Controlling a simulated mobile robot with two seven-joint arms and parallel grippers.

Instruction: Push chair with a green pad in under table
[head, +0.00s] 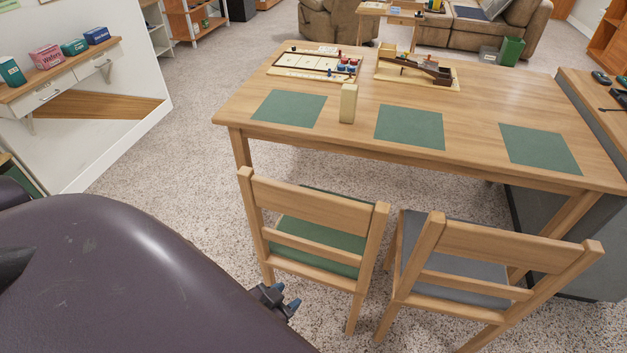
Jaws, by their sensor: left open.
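The chair with a green pad (312,228) stands at the near side of the wooden table (470,92), its slatted back towards me. Its green pad (318,245) shows between the back slats. Part of the seat front lies close to the table's near edge; how far it reaches under is hidden by the back. My left gripper (281,299) is open and low, in front of the chair's left rear leg in the picture. I cannot tell whether it touches the chair. My right gripper is not in view.
A second chair with a grey pad (455,270) stands close on the right. Green mats, a game board (318,63), a wooden block (348,103) and a wooden model (415,68) lie on the table. Carpet is clear left of the table.

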